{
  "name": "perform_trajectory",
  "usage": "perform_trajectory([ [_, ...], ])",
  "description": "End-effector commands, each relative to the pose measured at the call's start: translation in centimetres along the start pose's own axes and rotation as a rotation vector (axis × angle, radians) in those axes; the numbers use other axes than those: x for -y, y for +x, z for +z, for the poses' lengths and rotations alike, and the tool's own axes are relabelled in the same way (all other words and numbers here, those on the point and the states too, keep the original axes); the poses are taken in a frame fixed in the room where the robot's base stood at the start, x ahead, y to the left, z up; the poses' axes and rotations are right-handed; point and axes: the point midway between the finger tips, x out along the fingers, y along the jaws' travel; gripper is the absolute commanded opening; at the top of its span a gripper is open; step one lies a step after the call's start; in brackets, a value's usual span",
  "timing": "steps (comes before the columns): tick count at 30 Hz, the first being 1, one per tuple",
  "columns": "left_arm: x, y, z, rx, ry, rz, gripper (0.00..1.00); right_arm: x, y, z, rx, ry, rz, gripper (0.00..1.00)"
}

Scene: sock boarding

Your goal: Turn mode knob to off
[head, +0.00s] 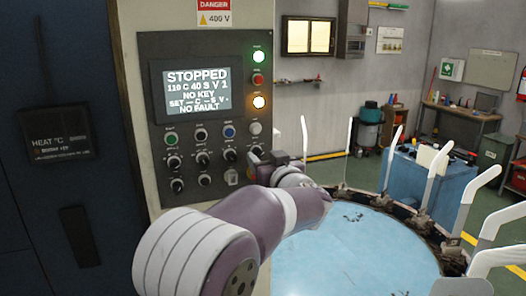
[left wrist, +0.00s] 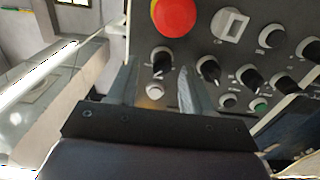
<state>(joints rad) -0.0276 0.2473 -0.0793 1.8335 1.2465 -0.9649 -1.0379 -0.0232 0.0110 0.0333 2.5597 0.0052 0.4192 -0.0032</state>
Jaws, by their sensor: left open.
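The control panel (head: 220,110) has several dark knobs below its screen (head: 196,91), which reads STOPPED and NO KEY. In the left wrist view a black knob with a pale pointer (left wrist: 162,62) sits just beyond and between the fingertips of my left gripper (left wrist: 156,80). The fingers are open, one on each side; I cannot tell whether they touch it. In the head view my left gripper (head: 258,163) is at the right end of the upper knob row and hides that knob. Knob labels are too small to read, so I cannot confirm which is the mode knob. My right gripper is out of view.
A white button (left wrist: 155,90) lies near the fingers. A round blue table (head: 350,250) with upright white boards (head: 387,160) stands right of the panel.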

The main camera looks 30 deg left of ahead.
Motion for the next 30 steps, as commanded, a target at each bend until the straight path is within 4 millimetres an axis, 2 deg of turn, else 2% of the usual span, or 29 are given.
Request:
perform_trajectory([
  [4, 0.0, 1.5, -0.1, 0.0, 0.0, 0.0, 0.51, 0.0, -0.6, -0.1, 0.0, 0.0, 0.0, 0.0],
  [12, 0.0, 1.7, 0.0, 0.0, 0.0, 0.001, 0.51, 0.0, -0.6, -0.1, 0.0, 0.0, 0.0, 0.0],
  [14, 0.0, 1.7, 0.0, 0.0, 0.0, 0.002, 0.34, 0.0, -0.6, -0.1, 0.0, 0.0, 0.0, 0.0],
  [15, 0.0, 1.7, 0.0, 0.0, 0.0, 0.001, 0.21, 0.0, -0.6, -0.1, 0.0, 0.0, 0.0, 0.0],
  [17, 0.0, 1.7, 0.0, 0.0, 0.0, 0.002, 0.02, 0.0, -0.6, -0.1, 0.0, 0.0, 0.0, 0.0],
  [30, 0.0, 1.7, 0.1, 0.0, -0.075, 0.002, 0.0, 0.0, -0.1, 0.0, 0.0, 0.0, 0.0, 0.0],
])
